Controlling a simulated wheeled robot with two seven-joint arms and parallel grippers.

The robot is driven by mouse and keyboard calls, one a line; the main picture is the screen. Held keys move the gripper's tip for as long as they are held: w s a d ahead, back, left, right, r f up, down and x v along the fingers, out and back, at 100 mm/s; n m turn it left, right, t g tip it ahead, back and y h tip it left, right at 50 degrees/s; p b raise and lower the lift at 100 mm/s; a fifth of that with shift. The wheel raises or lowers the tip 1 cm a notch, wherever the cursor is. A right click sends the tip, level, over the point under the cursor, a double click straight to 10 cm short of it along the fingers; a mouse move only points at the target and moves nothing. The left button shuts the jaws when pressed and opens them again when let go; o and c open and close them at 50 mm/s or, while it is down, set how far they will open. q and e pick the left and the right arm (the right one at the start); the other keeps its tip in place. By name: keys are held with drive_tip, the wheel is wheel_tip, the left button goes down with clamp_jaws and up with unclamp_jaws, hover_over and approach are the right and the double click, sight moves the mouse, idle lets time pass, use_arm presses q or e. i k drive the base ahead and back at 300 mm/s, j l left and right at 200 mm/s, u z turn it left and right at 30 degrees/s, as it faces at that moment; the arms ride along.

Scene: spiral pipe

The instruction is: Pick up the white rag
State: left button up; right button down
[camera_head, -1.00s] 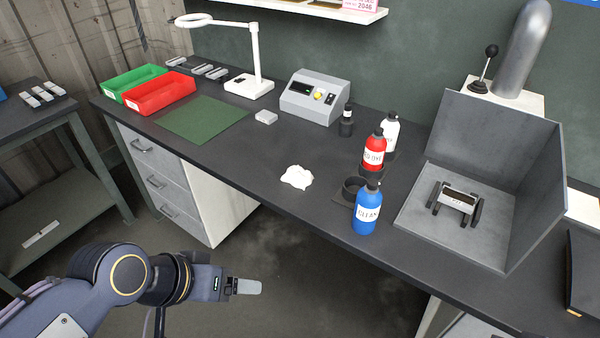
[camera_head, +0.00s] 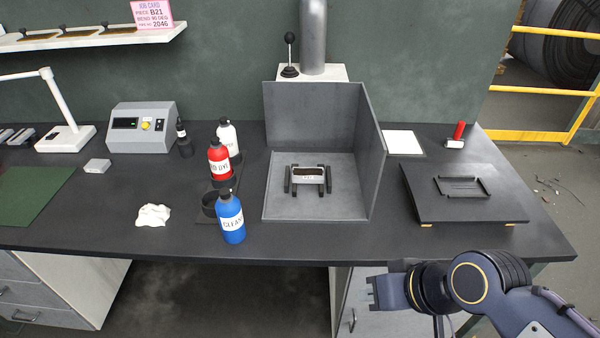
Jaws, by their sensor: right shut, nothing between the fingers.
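The white rag (camera_head: 153,215) lies crumpled on the dark bench top, near the front edge at the left. It is left of the blue bottle (camera_head: 231,217) and apart from it. My right gripper (camera_head: 371,293) is at the lower right, in front of the bench's front edge and well to the right of the rag. It points left, is shut and is empty. My left gripper is not in view.
A red bottle (camera_head: 219,160), a white bottle (camera_head: 229,138) and a small black bottle (camera_head: 184,140) stand behind the blue one. A grey open booth (camera_head: 340,205) holds a small fixture. A black plate (camera_head: 480,208) lies at right. Bench around the rag is clear.

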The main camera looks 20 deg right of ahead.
sight(152, 215)
drive_tip(key=i+j, duration=0.15)
drive_tip(key=j, duration=0.15)
drive_tip(key=i+j, duration=0.15)
drive_tip(key=i+j+z, duration=0.15)
drive_tip(key=j+z, duration=0.25)
drive_tip(key=i+j+z, duration=0.1)
drive_tip(key=j+z, duration=0.25)
drive_tip(key=j, duration=0.15)
drive_tip(key=j+z, duration=0.5)
drive_tip(key=z, duration=0.4)
